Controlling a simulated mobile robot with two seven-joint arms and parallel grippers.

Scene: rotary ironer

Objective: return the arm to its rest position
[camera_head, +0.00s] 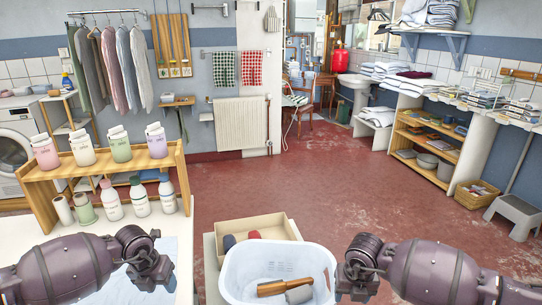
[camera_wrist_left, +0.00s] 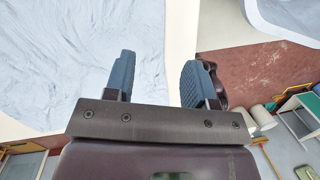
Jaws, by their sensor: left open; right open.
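My left arm comes in from the left in the head view, and my left gripper (camera_head: 155,272) hangs over the white table (camera_head: 185,228) at its right part. In the left wrist view the blue fingers of my left gripper (camera_wrist_left: 160,80) stand apart with nothing between them. A pale blue cloth (camera_wrist_left: 65,60) lies spread below them; it also shows in the head view (camera_head: 118,288). My right arm comes in from the right, and my right gripper (camera_head: 355,275) is beside the right wall of the white basin (camera_head: 240,282). It is open; its fingertips are hard to make out.
The basin holds a wooden-handled tool (camera_head: 285,287). Behind it is a cardboard box (camera_head: 278,226) with dark and red items. A wooden rack (camera_head: 38,192) with several bottles stands on the table behind my left arm. Red floor (camera_head: 330,200) is open ahead.

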